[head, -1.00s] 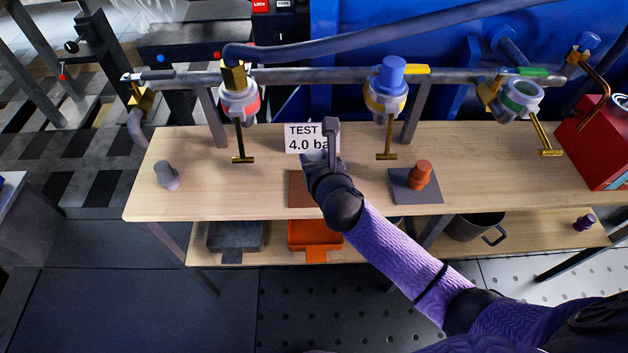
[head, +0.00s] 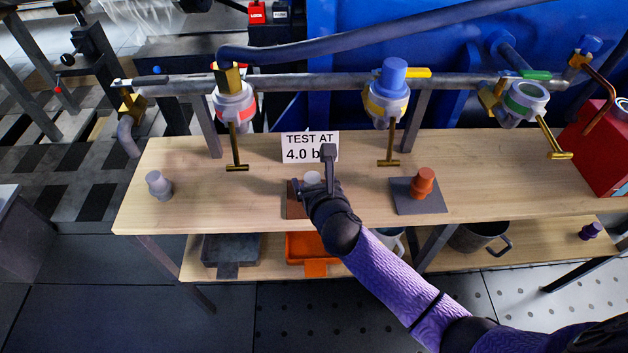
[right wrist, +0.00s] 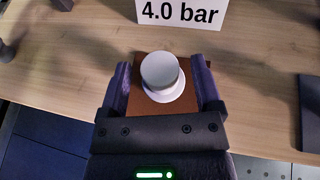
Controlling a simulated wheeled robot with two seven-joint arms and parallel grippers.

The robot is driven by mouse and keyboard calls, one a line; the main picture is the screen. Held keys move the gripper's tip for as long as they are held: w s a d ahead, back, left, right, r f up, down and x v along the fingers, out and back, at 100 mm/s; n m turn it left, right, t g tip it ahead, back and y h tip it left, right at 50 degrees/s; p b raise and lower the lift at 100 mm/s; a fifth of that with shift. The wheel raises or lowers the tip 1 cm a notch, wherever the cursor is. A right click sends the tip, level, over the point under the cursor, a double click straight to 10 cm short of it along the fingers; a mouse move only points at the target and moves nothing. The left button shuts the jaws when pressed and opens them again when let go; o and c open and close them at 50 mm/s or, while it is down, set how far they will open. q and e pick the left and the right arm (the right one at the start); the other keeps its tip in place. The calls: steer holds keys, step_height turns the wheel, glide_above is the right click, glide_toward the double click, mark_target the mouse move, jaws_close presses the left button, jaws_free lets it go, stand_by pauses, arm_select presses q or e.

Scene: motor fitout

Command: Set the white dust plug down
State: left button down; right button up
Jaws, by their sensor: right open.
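The white dust plug (head: 312,178) stands upright on a brown square mat (right wrist: 144,110) on the wooden bench. In the right wrist view the plug (right wrist: 161,72) shows its round top and wider base flange. My right gripper (head: 313,183) is open around it, with one finger on each side. In the right wrist view, gaps show between the plug and both fingers. The hand hides much of the mat in the head view. My left gripper is not in view.
A sign (head: 310,146) stands just behind the plug. A pale grey plug (head: 158,185) stands at the bench's left. An orange plug (head: 423,182) stands on a grey mat (head: 405,204) to the right. Valve handles hang from the pipe (head: 300,83) over the bench.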

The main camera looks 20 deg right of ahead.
steer(key=shift+s+r, duration=0.1)
steer(key=shift+r, duration=0.2)
steer(key=p+v, duration=0.6)
steer(key=v, duration=0.5)
steer(key=s+d+f+m+g, duration=0.35)
steer(key=s+f+m, duration=0.55)
steer(key=f, duration=0.3)
steer(key=s+d+f+m+g, duration=0.2)
steer(key=s+f+m+g, duration=0.3)
steer(key=s+f+m, duration=0.5)
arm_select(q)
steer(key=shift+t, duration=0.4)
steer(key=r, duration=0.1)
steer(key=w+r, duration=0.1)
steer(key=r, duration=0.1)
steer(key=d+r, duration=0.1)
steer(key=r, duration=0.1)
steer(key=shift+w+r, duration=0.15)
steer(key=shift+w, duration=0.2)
arm_select(e)
steer(key=s+d+f+m+g, duration=0.1)
steer(key=s+f+m+g, duration=0.1)
steer(key=s+m, duration=0.5)
steer(key=s+f+m+g, duration=0.3)
steer(key=s+f+m, duration=0.2)
steer(key=s, duration=0.6)
steer(key=shift+d+m, duration=0.4)
steer(key=shift+m, duration=0.6)
